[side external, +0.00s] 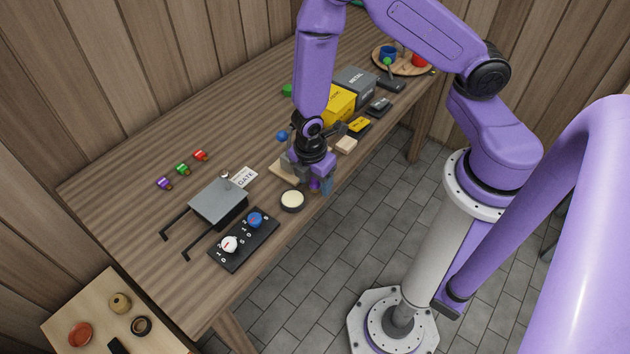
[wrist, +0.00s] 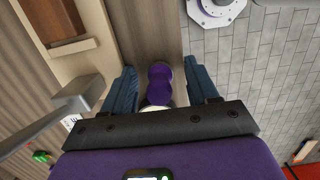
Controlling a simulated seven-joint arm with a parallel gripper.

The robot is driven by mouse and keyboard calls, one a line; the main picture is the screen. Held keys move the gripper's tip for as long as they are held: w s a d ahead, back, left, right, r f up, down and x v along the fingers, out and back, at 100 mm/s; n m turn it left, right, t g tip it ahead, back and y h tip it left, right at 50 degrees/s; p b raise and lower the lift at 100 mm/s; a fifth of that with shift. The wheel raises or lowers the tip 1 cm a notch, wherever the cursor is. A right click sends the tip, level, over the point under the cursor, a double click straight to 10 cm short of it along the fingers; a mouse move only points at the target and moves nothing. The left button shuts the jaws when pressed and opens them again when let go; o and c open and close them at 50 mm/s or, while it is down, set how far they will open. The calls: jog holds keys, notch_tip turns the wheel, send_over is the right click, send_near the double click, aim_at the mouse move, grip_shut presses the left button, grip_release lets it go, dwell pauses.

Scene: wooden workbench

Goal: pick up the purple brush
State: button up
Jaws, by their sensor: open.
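The purple brush (wrist: 160,84) shows in the wrist view as a rounded purple shape with a narrower waist. It lies between the two blue-grey fingers of my gripper (wrist: 159,68), with a gap on each side. In the side external view only a small purple patch of the brush (side external: 314,185) shows between the fingers, near the bench's front edge. My gripper (side external: 308,181) points down there and is open. The fingers hide much of the brush in that view, and I cannot tell whether either finger touches it.
A round cream-topped tin (side external: 292,200) stands just left of my gripper. A black panel with knobs (side external: 243,239) and a grey box with handles (side external: 218,202) lie further left. A yellow box (side external: 340,104) and a grey box (side external: 355,82) stand behind. The bench's left part has free room.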

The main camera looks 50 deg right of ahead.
grip_shut()
jog(key=shift+r, duration=0.1)
dwell(0.3)
jog(key=shift+r, duration=0.85)
jog(key=s+d+r, duration=0.3)
jog(key=s+r, duration=0.8)
jog(key=s, duration=0.2)
jog(key=shift+s+d, duration=0.2)
jog(key=shift+s, duration=0.05)
